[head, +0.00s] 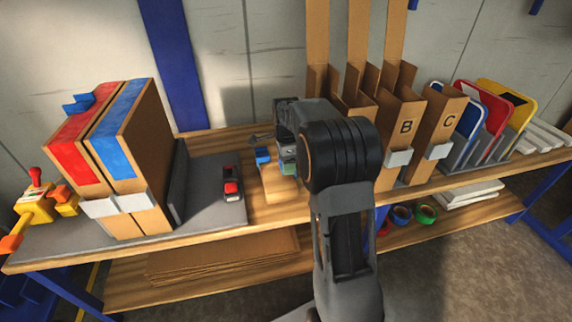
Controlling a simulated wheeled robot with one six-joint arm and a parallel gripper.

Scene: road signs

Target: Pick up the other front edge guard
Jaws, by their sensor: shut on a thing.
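My gripper (268,148) is at the middle of the bench, pointing down over a low cardboard holder (273,187). It is shut on a small blue edge guard (263,157); my wrist hides much of the grip. I cannot tell whether the guard is clear of the holder. A small greenish piece (288,168) shows beside it. Another blue edge guard (78,103) sits on the far top edge of the left, red-topped cardboard package (72,146). A blue-topped package (120,125) stands upright against its right side.
A red and grey tool (231,186) lies on the grey mat. Tall cardboard bins, B (405,128) and C (445,122), stand right of my arm. Sign plates (490,110) stand in a grey rack farther right. Yellow and red tools (38,205) are at far left. Tape rolls (402,214) lie on the lower shelf.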

